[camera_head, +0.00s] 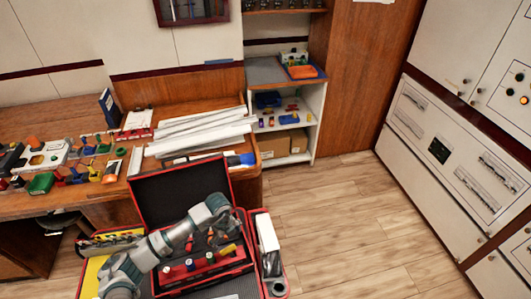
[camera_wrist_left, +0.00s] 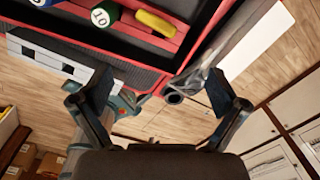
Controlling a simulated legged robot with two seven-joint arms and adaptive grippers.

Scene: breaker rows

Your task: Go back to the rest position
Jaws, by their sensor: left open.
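My left arm enters the head view from the bottom left and reaches over an open red tool case. My left gripper (camera_head: 226,224) is above the case's right part, and its fingers are small and hard to make out there. In the left wrist view my left gripper (camera_wrist_left: 157,78) is open, its two dark fingers wide apart with nothing between them. Beyond the fingers are the case edge and a dark tube end. The red tool case (camera_head: 182,184) stands with its lid raised. My right gripper is not in view.
The case holds several numbered round-ended pieces and a yellow piece (camera_wrist_left: 162,24). A wooden bench (camera_head: 70,202) with many small parts and pale trunking strips (camera_head: 200,132) lies behind. A shelf unit (camera_head: 318,103) and pale cabinets (camera_head: 455,160) bound clear wooden floor (camera_head: 335,220) at right.

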